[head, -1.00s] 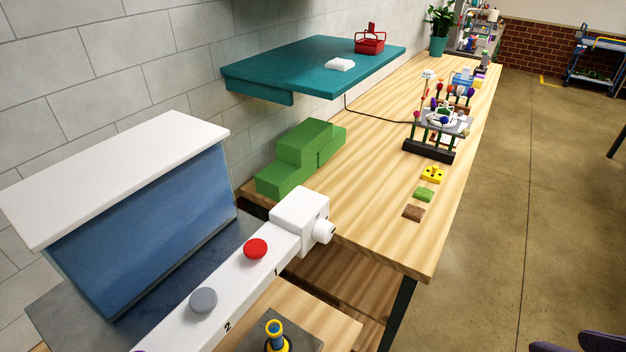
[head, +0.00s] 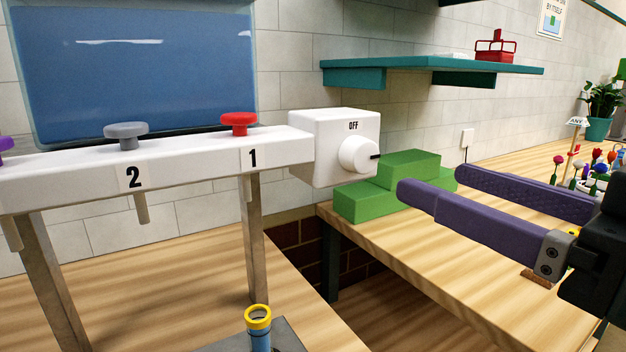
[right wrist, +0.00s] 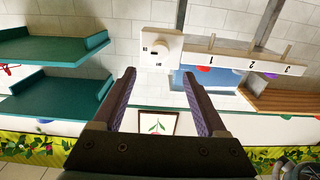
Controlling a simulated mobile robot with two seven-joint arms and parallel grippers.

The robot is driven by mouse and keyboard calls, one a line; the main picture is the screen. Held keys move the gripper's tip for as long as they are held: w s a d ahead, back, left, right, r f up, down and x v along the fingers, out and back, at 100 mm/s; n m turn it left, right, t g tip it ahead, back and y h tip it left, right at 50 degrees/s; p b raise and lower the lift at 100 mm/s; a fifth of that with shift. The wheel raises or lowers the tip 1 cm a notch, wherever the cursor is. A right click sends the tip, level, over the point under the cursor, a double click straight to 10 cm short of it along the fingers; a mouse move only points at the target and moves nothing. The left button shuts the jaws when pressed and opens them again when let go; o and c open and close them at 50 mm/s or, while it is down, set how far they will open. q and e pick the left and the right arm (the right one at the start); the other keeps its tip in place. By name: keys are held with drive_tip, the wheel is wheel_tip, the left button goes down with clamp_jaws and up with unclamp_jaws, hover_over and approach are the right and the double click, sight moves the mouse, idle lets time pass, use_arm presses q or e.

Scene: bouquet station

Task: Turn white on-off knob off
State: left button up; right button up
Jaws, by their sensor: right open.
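The white on-off knob (head: 357,155) is round and sits on the face of a white box (head: 318,148) at the right end of a white rail. The word OFF is printed above the knob. A dark pointer mark on the knob points right, not up at OFF. My right gripper (head: 432,182), with purple fingers, is open and empty, to the right of the knob and apart from it. In the right wrist view the knob (right wrist: 157,49) shows beyond and between the open fingertips (right wrist: 158,74). My left gripper is not in view.
The rail (head: 190,165) carries a red button (head: 239,123) and a grey one (head: 126,134). Green blocks (head: 385,185) stand on the wooden table behind my right fingers. A teal shelf (head: 430,68) hangs above. A yellow-topped blue tube (head: 258,325) stands below the rail.

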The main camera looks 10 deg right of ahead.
sight(367, 154)
drive_tip(key=p+x, duration=0.1)
drive_tip(key=x, duration=0.8)
drive_tip(key=shift+w+p, duration=0.15)
drive_tip(key=shift+p, duration=0.2)
clamp_jaws()
